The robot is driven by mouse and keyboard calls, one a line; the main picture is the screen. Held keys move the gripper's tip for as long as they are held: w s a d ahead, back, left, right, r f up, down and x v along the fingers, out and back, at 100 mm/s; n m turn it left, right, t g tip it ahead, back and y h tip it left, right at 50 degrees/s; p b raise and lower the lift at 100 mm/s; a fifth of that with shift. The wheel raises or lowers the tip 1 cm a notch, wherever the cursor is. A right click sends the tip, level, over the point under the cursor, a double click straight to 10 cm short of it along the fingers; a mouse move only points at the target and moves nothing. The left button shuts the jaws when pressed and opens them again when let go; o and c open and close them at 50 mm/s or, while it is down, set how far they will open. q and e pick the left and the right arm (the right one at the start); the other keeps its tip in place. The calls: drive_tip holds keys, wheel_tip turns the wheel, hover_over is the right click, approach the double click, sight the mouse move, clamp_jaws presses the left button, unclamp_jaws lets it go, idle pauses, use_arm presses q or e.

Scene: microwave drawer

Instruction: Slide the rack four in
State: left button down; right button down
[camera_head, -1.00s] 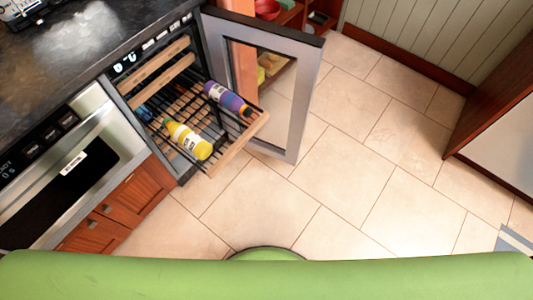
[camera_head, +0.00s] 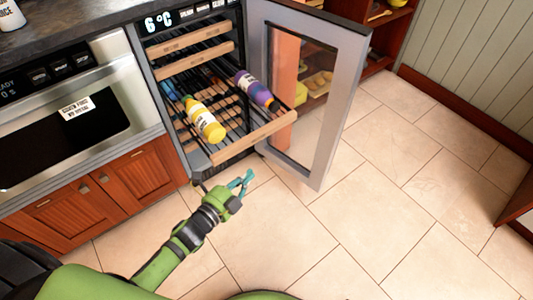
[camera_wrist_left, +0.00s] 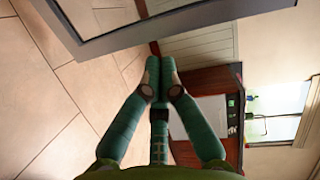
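A rack with a pale wooden front (camera_head: 254,137) is pulled out of the open wine cooler (camera_head: 150,55) in the head view. A yellow bottle (camera_head: 206,121) and a purple bottle (camera_head: 254,89) lie on it. Two racks with wooden fronts (camera_head: 190,42) sit higher inside the cooler. My left gripper (camera_head: 247,175), with teal fingers, is in front of and below the pulled-out rack, apart from it. In the left wrist view its fingertips (camera_wrist_left: 161,72) meet with nothing seen between them. My right gripper is not in view.
The cooler's glass door (camera_head: 317,95) stands open on the right of the rack; its frame also shows in the left wrist view (camera_wrist_left: 110,25). A steel oven (camera_head: 75,110) over wooden cabinets is on the left. The tiled floor (camera_head: 380,200) ahead and right is clear.

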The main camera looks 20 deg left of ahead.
use_arm(q)
drive_tip(key=w+d+r+m+b, duration=0.1)
drive_tip(key=w, duration=0.5)
drive_tip(key=w+d+r+m+t+h+b, duration=0.1)
drive_tip(key=w+r, duration=0.1)
drive_tip(key=w, duration=0.4)
drive_tip(key=shift+d+r, duration=0.25)
drive_tip(key=shift+r, duration=0.05)
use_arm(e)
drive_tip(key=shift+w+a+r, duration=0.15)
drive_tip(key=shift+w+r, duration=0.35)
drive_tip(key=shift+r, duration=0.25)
use_arm(q)
drive_tip(key=shift+s, duration=0.1)
